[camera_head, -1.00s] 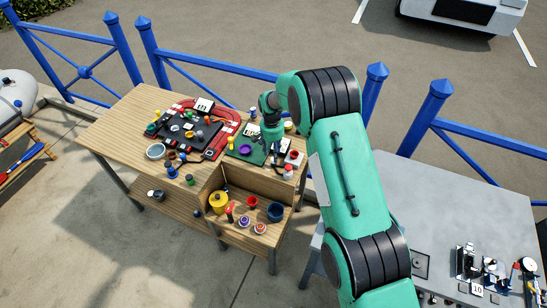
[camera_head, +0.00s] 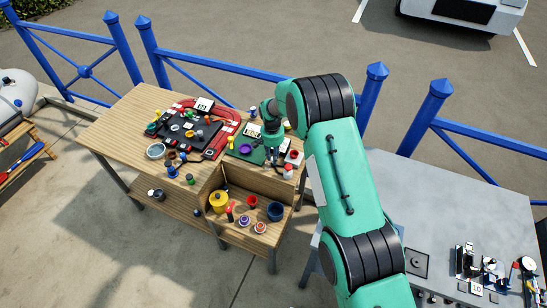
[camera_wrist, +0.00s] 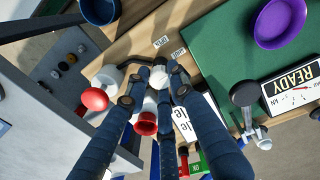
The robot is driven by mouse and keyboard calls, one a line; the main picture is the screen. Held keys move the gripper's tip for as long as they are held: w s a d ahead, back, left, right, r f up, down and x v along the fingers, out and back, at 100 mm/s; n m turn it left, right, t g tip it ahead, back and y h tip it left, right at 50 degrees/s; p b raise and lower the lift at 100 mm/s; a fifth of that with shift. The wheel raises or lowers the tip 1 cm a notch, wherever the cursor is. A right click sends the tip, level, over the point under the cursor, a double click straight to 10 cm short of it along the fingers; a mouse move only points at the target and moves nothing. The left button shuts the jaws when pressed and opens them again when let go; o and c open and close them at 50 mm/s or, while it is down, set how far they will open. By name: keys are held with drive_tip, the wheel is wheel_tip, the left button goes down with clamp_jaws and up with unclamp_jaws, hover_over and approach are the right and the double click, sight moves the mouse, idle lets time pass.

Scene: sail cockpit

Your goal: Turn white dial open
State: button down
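The white dial (camera_wrist: 158,76) is a small round white knob in the middle of the wrist view, beside two small labels that seem to read OPEN (camera_wrist: 161,41) and SHUT (camera_wrist: 179,53). My gripper (camera_wrist: 160,82) has its dark blue fingers gathered around the dial from below in the picture. I cannot tell whether the fingertips press on it. In the head view my gripper (camera_head: 271,150) is over the right end of the wooden bench, and the dial cannot be made out there.
A red knob on a white base (camera_wrist: 95,98) and a red cup (camera_wrist: 146,123) are close to my fingers. A green board (camera_wrist: 225,60) carries a purple bowl (camera_wrist: 281,20) and a READY sign (camera_wrist: 292,84). The wooden bench (camera_head: 118,125) is crowded with small parts.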

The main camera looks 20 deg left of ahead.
drive_tip(key=shift+n+b, duration=0.4)
drive_tip(key=n+b, duration=0.2)
drive_tip(key=shift+f+n, duration=0.1)
drive_tip(key=shift+n, duration=0.2)
drive_tip(key=n+b, duration=0.1)
drive_tip(key=n, duration=0.2)
drive_tip(key=shift+n+b, duration=0.3)
drive_tip(key=shift+b, duration=0.05)
drive_tip(key=n+b, duration=0.1)
drive_tip(key=n, duration=0.2)
drive_tip(key=shift+n, duration=0.3)
drive_tip(key=shift+n+b, duration=0.65)
drive_tip(key=shift+n, duration=1.05)
drive_tip(key=c, duration=1.5)
unclamp_jaws()
drive_tip(key=shift+r, duration=0.2)
